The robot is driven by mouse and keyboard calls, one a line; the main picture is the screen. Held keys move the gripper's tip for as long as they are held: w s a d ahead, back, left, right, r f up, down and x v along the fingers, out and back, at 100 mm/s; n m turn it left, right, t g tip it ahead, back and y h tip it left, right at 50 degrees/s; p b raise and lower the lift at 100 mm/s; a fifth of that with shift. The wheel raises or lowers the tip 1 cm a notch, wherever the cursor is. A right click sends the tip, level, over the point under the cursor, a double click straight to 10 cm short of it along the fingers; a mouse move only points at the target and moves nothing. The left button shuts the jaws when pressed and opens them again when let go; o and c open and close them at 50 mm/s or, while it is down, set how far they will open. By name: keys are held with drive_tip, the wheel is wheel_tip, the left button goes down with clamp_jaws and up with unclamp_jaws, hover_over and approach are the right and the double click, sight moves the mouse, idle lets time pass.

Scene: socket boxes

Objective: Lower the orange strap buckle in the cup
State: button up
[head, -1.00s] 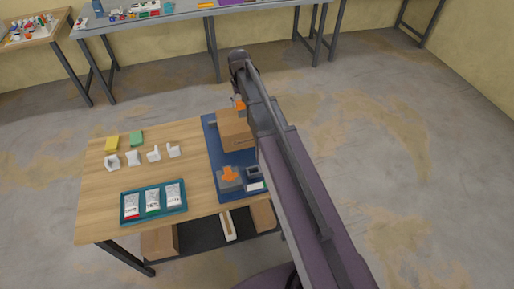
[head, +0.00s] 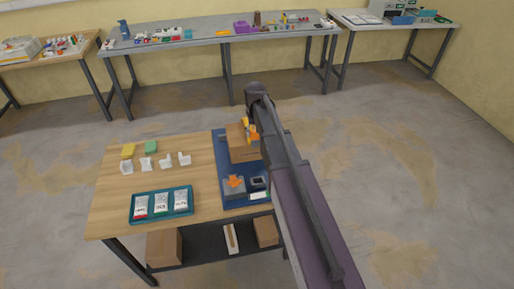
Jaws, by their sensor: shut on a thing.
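My gripper (head: 251,132) is small in view and partly hidden by my arm. It is shut on a small orange piece (head: 246,124), which looks like the strap buckle, at the top of a brown box (head: 240,153). Whether the piece is above the box or inside its opening, I cannot tell. Another orange piece (head: 235,181) sits on a grey block at the front of the blue mat (head: 228,203). A dark square socket (head: 258,182) is to its right. No cup can be clearly made out; it may be hidden.
The wooden table (head: 112,205) holds a teal tray (head: 162,218) with several labelled packets. The wood between tray and mat is clear.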

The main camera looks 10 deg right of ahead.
sight(258, 146)
idle(0.3)
drive_tip(key=s, duration=0.3)
drive_tip(key=s+f+b, duration=0.1)
drive_tip(key=s, duration=0.2)
drive_tip(key=shift+a+f, duration=0.1)
drive_tip(key=shift+a, duration=0.1)
drive_tip(key=shift+f+b, duration=0.2)
drive_tip(key=shift+b, duration=0.1)
wheel_tip(258, 146, down, 13)
drive_tip(key=b, duration=1.2)
drive_tip(key=shift+r+b, duration=0.2)
drive_tip(key=shift+b, duration=0.1)
drive_tip(key=shift+f, duration=0.2)
idle(1.2)
drive_tip(key=shift+f+b, duration=0.7)
drive_tip(key=shift+b, duration=0.2)
drive_tip(key=shift+f+b, duration=1.1)
idle(1.0)
